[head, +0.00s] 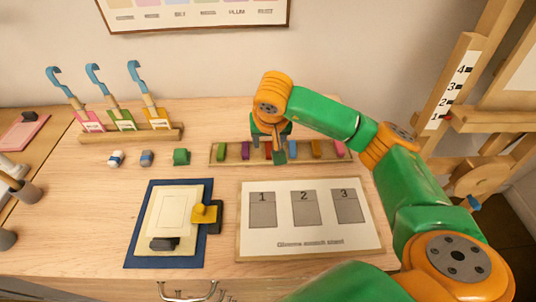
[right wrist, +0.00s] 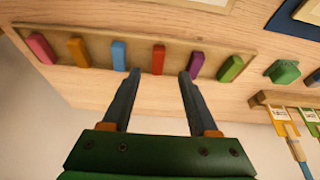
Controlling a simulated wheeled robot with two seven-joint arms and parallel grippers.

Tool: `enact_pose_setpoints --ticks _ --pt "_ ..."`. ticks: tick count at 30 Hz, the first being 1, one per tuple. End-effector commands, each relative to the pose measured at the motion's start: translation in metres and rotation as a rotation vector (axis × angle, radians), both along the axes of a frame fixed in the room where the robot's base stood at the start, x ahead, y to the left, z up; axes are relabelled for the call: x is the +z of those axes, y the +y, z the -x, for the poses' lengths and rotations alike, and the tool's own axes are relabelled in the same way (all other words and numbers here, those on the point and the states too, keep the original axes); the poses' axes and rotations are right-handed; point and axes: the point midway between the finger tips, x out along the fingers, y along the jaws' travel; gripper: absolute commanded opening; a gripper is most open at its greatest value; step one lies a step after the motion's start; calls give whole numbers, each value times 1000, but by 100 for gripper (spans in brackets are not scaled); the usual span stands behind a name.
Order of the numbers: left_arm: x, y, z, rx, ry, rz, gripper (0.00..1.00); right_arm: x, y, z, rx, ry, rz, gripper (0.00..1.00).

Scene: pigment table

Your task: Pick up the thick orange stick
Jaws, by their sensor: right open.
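The orange stick (head: 316,149) stands in a long wooden tray (head: 232,161) at the back of the table, between a blue and a pink stick. It also shows in the right wrist view (right wrist: 79,52), left of the fingers. My right gripper (right wrist: 158,75) is open and empty. In the wrist view its fingertips lie either side of the red stick (right wrist: 158,60), near the blue stick (right wrist: 119,55) and the purple stick (right wrist: 196,65). In the head view my right gripper (head: 280,153) covers part of the tray's middle. My left gripper is not in view.
A numbered board (head: 285,240) lies in front of the tray. A blue mat (head: 135,225) with a yellow-handled tool (head: 205,213) is to its left. Small blocks, including a green one (head: 181,157), and a tool rack (head: 130,134) stand left of the tray.

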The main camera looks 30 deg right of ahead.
Motion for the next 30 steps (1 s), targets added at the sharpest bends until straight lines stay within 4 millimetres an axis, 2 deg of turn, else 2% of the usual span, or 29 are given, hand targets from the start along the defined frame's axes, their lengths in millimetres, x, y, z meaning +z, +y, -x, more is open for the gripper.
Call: enact_pose_setpoints --ticks 6,9,17,24,30 --pt "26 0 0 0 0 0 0 -29 -9 -12 -3 8 0 60" --pt "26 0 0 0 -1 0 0 -48 -11 -18 -2 5 -1 60" --pt "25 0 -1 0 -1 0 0 -55 -13 -21 1 1 1 60" --pt "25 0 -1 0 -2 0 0 -55 -13 -21 1 1 1 0" --pt "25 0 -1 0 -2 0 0 -55 -13 -21 1 1 1 0"
